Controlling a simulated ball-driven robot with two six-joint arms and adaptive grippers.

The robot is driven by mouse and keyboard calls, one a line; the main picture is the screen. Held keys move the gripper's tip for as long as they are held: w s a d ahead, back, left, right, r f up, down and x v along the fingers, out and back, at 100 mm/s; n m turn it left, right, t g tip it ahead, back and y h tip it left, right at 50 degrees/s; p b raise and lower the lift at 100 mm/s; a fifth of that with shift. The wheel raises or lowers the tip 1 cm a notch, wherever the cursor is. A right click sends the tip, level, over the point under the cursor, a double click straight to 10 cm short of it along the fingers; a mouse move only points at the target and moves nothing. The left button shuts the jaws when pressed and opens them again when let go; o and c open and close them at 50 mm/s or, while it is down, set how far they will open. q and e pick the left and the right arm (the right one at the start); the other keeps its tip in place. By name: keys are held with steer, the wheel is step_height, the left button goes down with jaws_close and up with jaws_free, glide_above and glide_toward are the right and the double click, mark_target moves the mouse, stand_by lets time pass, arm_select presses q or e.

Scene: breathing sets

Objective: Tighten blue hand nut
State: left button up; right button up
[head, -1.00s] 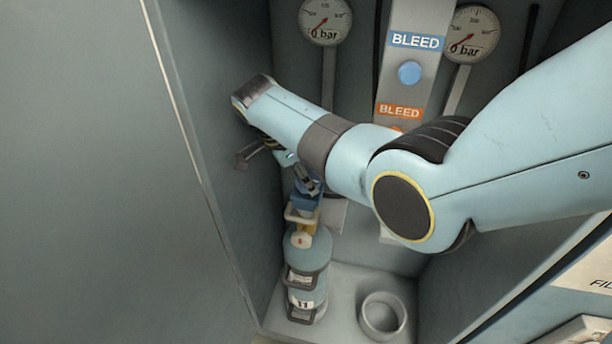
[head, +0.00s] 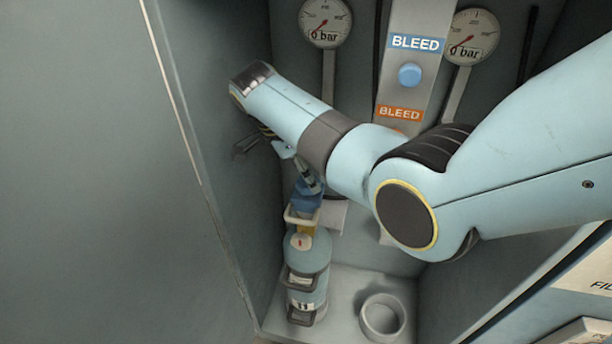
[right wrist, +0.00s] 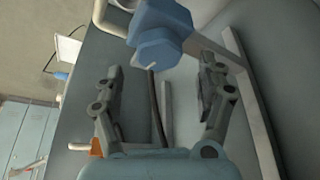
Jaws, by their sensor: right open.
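The blue hand nut (head: 306,196) sits at the top of the pale blue cylinder (head: 307,252), partly hidden by my right gripper. In the right wrist view the faceted blue nut (right wrist: 160,46) shows near the top middle, with a white mark on its face. My right gripper (right wrist: 160,78) is open there, one finger on each side below the nut, and holds nothing. In the head view the right gripper (head: 300,172) reaches down beside the nut; whether it touches cannot be told. My left gripper is not in view.
The cylinder stands in a grey cabinet near its left wall (head: 225,165). An empty ring holder (head: 382,317) is to its right. Two gauges (head: 325,22) reading 0 bar and a blue BLEED button (head: 410,75) are on the back panel.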

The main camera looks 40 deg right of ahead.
step_height(320, 180, up, 8)
steer(key=shift+f, duration=0.2)
